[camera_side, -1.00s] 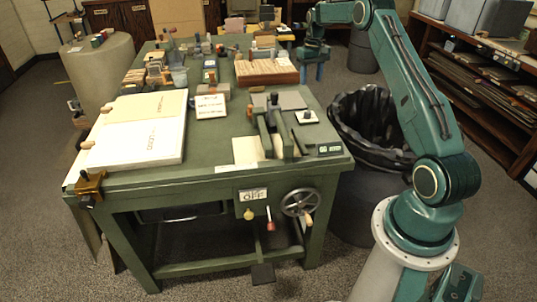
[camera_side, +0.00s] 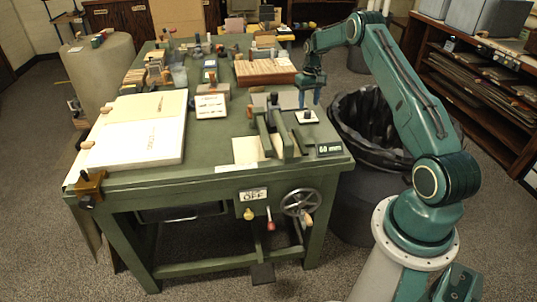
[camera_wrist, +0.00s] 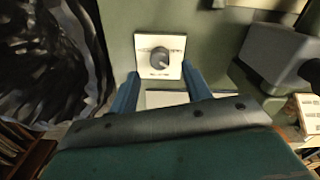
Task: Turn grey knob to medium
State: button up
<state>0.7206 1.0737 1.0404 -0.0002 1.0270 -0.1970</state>
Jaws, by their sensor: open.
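The grey knob (camera_wrist: 160,57) sits on a square white plate (camera_wrist: 173,43) with small dark markings around it; the lettering is too blurred to read. In the side view the knob (camera_side: 307,114) looks dark on its white plate, near the right edge of the green table (camera_side: 215,150). My gripper (camera_wrist: 161,76) is open and empty, with its two blue fingers apart. In the wrist view the knob lies just beyond the fingertips, roughly centred between them. In the side view my gripper (camera_side: 309,98) hangs just behind and above the knob, apart from it.
A grey-green clamp-like fixture (camera_side: 273,133) stands left of the knob. A black-lined bin (camera_side: 370,120) stands right of the table. A large white board (camera_side: 133,130) lies at the left.

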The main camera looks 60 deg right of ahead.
aim_at(308, 112)
jog(key=shift+f, duration=2)
jog(key=c, duration=1)
jog(key=shift+m, duration=0.4)
jog(key=m, duration=1.1)
